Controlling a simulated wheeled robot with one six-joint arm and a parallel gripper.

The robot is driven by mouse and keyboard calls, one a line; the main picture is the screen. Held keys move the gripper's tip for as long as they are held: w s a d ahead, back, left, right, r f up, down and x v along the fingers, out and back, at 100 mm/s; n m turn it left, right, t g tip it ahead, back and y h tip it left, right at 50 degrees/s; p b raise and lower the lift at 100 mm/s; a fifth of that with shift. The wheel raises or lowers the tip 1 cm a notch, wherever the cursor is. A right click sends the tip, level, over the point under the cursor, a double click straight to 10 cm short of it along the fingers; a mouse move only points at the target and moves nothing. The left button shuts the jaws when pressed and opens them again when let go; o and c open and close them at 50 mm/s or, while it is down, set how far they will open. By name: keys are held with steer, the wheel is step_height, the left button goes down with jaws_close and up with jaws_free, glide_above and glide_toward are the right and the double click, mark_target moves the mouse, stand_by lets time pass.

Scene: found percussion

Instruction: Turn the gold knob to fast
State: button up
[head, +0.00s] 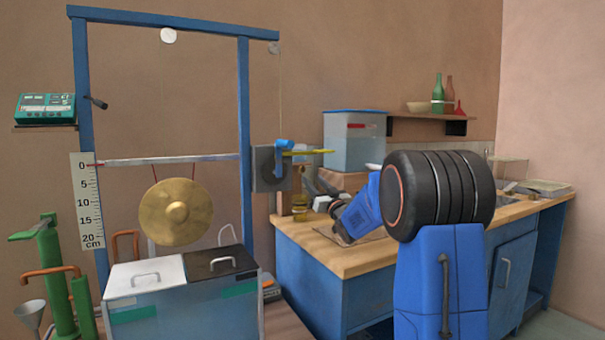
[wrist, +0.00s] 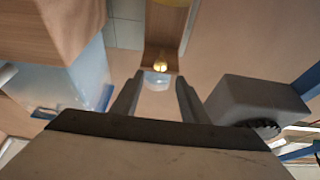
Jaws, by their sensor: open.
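The gold knob (wrist: 160,65) shows in the wrist view on a wooden panel, ahead of my gripper (wrist: 159,80). The two fingers are apart with nothing between them, and the knob lies a little beyond their tips. In the head view a small gold piece (head: 299,200), likely the knob, sits at the left end of the counter by a wooden block. My gripper (head: 315,190) is just right of it, partly hidden by my arm. No fast or slow marking can be read.
A grey box (head: 270,168) with a blue lever (head: 283,150) stands just left of and above the gold piece. A clear, blue-lidded tank (head: 354,140) is behind my arm. A gong (head: 176,212) hangs at left. The counter front (head: 345,258) has free room.

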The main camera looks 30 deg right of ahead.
mark_target(303, 169)
steer(key=shift+x, duration=3.65)
steer(key=c, duration=1)
